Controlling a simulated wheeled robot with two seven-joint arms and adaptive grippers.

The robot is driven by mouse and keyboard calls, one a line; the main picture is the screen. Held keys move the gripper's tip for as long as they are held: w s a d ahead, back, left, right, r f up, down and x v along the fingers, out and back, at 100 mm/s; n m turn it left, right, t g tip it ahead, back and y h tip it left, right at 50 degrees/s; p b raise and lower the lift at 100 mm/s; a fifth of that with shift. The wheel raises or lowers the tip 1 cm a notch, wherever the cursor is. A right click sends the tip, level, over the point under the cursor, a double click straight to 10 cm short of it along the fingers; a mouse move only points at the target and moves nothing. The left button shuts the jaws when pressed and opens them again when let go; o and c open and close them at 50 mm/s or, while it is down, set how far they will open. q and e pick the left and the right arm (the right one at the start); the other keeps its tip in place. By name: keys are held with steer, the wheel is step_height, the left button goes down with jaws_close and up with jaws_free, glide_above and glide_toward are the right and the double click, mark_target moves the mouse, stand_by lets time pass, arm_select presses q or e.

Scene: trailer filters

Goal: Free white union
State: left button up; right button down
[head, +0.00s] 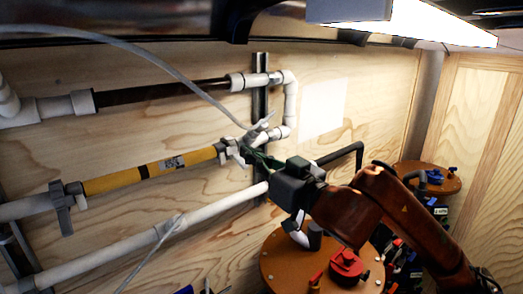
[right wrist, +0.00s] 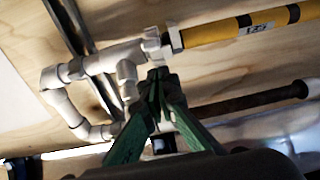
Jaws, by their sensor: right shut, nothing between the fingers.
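The white union (head: 233,152) sits at the right end of the yellow filter (head: 150,172), in the middle pipe line on the wooden wall. It also shows in the right wrist view (right wrist: 156,45), with lugs around it, joining the yellow filter (right wrist: 240,28) to white pipe fittings (right wrist: 112,62). My right gripper (head: 256,159) has green fingers, shut and empty, just right of the union. In the right wrist view the fingertips (right wrist: 157,76) meet right below the union; I cannot tell whether they touch it. My left gripper is not in view.
A grey union (head: 65,205) joins the filter's left end. A dark filter (head: 160,90) runs above and a white pipe (head: 130,243) below. A thin pale hose (head: 165,66) crosses in front. Round orange tables (head: 290,270) with valve parts stand at lower right.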

steer(key=shift+w+a+f, duration=0.1)
steer(key=shift+w+f, duration=0.1)
steer(key=shift+f, duration=0.7)
